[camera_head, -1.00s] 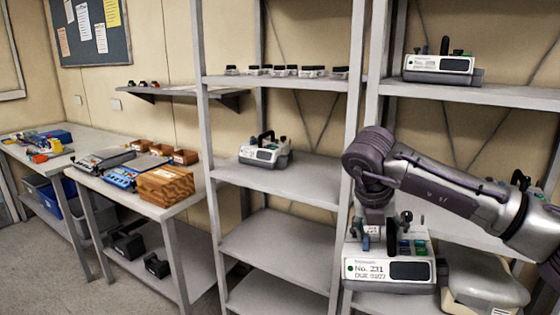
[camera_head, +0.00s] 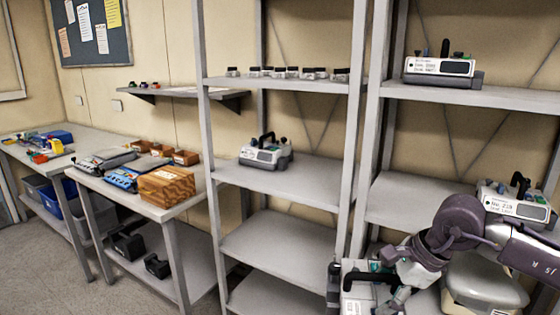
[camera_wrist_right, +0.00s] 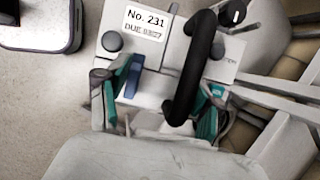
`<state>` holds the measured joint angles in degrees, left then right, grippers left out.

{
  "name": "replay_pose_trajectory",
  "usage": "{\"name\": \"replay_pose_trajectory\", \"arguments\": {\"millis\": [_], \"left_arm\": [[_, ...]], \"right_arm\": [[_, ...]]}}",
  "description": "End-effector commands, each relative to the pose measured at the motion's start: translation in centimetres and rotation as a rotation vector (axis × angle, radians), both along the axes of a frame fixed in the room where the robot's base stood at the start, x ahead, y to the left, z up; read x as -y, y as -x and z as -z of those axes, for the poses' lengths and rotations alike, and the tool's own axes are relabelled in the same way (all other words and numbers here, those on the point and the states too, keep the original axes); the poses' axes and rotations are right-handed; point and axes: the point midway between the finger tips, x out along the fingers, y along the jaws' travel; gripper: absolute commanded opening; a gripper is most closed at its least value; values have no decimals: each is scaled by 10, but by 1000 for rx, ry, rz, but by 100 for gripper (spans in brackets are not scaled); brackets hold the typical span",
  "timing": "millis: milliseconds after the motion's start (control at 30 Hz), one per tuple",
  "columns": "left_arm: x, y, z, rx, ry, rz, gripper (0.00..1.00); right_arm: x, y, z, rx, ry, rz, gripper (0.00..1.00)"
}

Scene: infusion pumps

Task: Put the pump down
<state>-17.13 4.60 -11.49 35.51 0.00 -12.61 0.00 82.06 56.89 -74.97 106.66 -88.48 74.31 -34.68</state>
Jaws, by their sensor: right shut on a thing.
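A pale pump (camera_head: 352,301) with a black handle is at the bottom of the head view, partly cut off by the picture edge. My right gripper (camera_head: 388,285) is shut on it from above. In the right wrist view the pump (camera_wrist_right: 143,50) shows its label "No. 231". The gripper's teal-padded fingers (camera_wrist_right: 160,112) reach down on its top, beside the black handle (camera_wrist_right: 196,65) and a blue part. What lies under the pump is hidden, so I cannot tell whether it touches a surface. My left gripper is not in view.
Other pumps stand on the middle rack shelf (camera_head: 250,180), on the top right shelf (camera_head: 500,97) and behind my right arm (camera_head: 516,208). A rounded pale thing (camera_head: 487,285) is at the lower right. Grey rack posts (camera_head: 357,130) are close by. The lower middle shelf (camera_head: 280,240) is bare.

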Motion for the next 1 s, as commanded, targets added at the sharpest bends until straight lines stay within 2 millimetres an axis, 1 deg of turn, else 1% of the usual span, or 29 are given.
{"name": "replay_pose_trajectory", "arguments": {"millis": [267,500,600,700,800,867,967,1000], "left_arm": [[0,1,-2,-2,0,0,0],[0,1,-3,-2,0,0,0],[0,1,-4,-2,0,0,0],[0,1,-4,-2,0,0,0],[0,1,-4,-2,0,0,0],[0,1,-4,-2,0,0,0],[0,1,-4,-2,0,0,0],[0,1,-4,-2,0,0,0]], "right_arm": [[-3,31,13,5,-4,-539,0],[-7,66,25,6,-3,-1075,0],[-8,81,29,6,-3,-1280,0],[-9,94,31,7,-1,-1445,0],[-10,103,33,8,-2,-1559,0],[-10,108,35,8,-3,-1604,0],[-10,119,48,4,-7,-1641,0],[-9,125,55,2,-8,-1645,0]]}}
